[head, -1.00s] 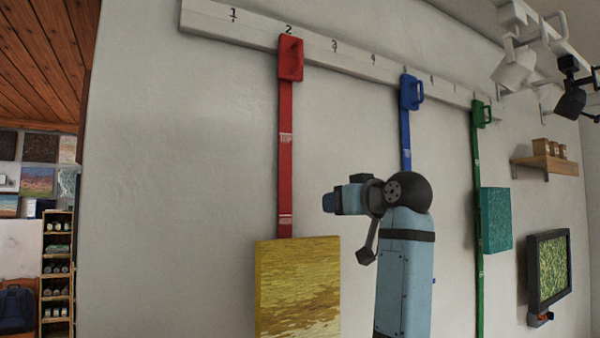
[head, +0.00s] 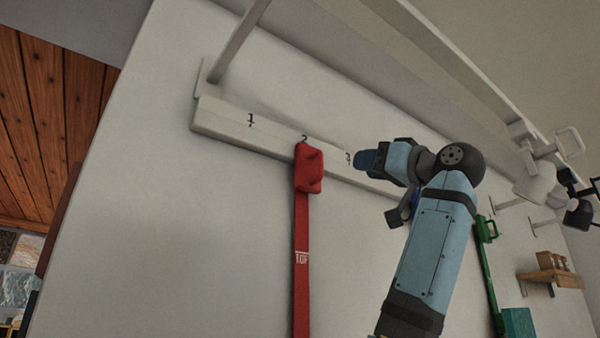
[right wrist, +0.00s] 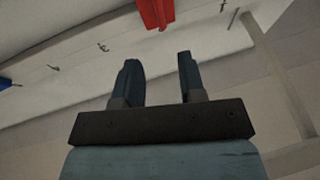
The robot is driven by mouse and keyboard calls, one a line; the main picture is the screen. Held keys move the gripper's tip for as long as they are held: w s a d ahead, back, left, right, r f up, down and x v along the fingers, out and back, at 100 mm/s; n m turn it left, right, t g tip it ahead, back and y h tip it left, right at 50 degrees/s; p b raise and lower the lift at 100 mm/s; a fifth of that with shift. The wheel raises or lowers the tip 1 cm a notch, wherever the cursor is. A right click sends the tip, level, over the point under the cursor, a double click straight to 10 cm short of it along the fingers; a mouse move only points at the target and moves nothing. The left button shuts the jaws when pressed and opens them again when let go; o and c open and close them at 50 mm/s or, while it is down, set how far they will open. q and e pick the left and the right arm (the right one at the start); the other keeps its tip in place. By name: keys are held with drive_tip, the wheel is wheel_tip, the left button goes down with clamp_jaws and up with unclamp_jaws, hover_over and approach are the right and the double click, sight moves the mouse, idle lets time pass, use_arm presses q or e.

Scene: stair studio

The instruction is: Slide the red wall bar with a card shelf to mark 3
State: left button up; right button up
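The red wall bar (head: 302,250) hangs from the white rail (head: 225,122) by its red handle block (head: 309,168), just below mark 2 (head: 304,139). Its lower end is out of view, and I see no card shelf on it. Mark 3 (head: 348,157) is to the right of the handle, beside my right gripper (head: 364,162). That gripper is raised in front of the rail, right of the handle. In the right wrist view my right gripper (right wrist: 158,75) is open and empty, with the red block (right wrist: 155,12) beyond its fingertips. My left gripper is not in view.
My right arm hides most of the blue bar; its edge shows in the right wrist view (right wrist: 5,83). A green bar (head: 488,265) hangs farther right, near a small wooden shelf (head: 550,278). Lamps (head: 540,178) stick out at upper right. Wall left of the red bar is clear.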

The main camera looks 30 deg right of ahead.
sight(322, 160)
drive_tip(key=p+x, duration=0.1)
drive_tip(key=x, duration=0.3)
drive_tip(key=p+x, duration=0.2)
drive_tip(key=x, duration=0.2)
drive_tip(key=p+x, duration=0.2)
drive_tip(key=x, duration=0.2)
drive_tip(key=shift+s+r, duration=0.15)
drive_tip(key=shift+r, duration=0.1)
drive_tip(key=shift+w+r+p, duration=0.15)
drive_tip(key=shift+w+p, duration=0.15)
drive_tip(key=shift+p, duration=0.1)
drive_tip(key=shift+w+a+r, duration=0.1)
drive_tip(key=shift+w, duration=0.2)
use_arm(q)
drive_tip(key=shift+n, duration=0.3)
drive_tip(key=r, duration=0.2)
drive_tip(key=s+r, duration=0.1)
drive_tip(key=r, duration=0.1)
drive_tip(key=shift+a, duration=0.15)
use_arm(e)
drive_tip(key=shift+w, duration=0.1)
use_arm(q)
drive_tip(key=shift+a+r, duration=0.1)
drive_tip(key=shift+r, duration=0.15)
use_arm(e)
clamp_jaws()
